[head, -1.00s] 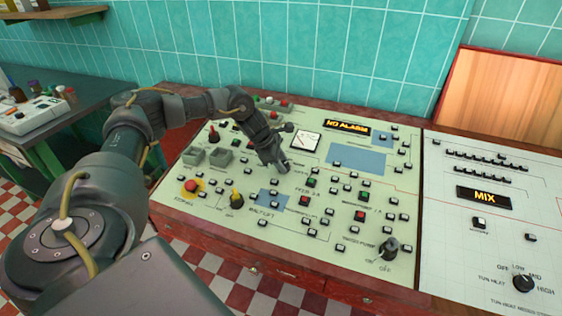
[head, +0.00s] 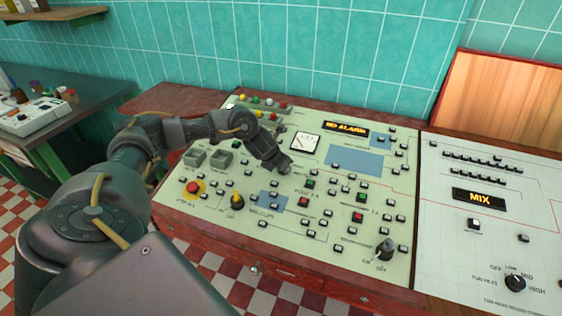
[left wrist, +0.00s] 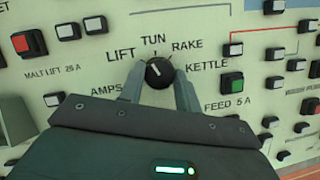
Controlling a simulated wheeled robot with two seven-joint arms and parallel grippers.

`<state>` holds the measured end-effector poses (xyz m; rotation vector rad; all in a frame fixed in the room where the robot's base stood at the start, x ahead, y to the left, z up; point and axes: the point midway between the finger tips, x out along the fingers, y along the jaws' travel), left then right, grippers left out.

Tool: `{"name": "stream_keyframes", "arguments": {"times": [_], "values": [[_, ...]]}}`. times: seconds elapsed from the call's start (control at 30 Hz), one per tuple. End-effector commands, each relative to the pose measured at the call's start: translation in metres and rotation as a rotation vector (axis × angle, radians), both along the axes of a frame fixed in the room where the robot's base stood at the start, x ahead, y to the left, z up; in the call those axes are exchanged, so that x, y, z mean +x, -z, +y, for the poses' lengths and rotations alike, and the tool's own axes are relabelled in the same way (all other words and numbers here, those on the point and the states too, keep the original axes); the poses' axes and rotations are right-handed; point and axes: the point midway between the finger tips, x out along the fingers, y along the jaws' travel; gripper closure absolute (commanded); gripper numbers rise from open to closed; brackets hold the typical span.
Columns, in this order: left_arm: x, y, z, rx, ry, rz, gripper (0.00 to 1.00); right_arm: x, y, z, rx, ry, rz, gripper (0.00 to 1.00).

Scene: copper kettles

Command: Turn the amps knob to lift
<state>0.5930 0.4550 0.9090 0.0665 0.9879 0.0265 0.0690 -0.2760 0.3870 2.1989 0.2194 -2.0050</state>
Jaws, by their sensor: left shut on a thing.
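The amps knob (left wrist: 159,73) is a small round black knob with a pale pointer mark, in the middle of the left wrist view. The labels LIFT, TUN, RAKE and KETTLE arc around it, with AMPS at lower left. The mark seems to point up and left, toward the LIFT and TUN side. My left gripper (left wrist: 157,83) is shut on the knob, one finger on each side. In the head view my left gripper (head: 284,168) reaches down to the panel and hides the knob. My right gripper is not in view.
The pale control panel (head: 235,180) carries many small buttons around the knob. A red emergency button (head: 193,187), a yellow-based switch (head: 237,202), a gauge (head: 304,143) and a black pump knob (head: 386,249) stand out from it. A white MIX panel (head: 450,220) adjoins at right.

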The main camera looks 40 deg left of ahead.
Motion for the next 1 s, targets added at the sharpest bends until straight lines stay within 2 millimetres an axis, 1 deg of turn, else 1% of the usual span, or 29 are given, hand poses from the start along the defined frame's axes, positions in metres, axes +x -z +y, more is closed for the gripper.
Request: {"name": "stream_keyframes", "arguments": {"times": [0.03,0.2,0.4,0.7,1.0], "values": [[0.0,-0.004,-0.001,-0.008,-0.038,-0.002,0.9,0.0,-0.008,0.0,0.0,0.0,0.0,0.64],[0.0,-0.004,-0.002,-0.033,-0.165,-0.011,0.9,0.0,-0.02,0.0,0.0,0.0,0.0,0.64],[0.001,-0.003,-0.002,-0.053,-0.272,-0.018,0.9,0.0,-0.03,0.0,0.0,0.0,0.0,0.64],[0.001,-0.001,-0.002,-0.068,-0.35,-0.024,0.9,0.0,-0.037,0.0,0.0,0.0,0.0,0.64],[0.001,-0.001,-0.002,-0.07,-0.361,-0.026,0.9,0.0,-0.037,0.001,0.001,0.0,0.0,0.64]]}}
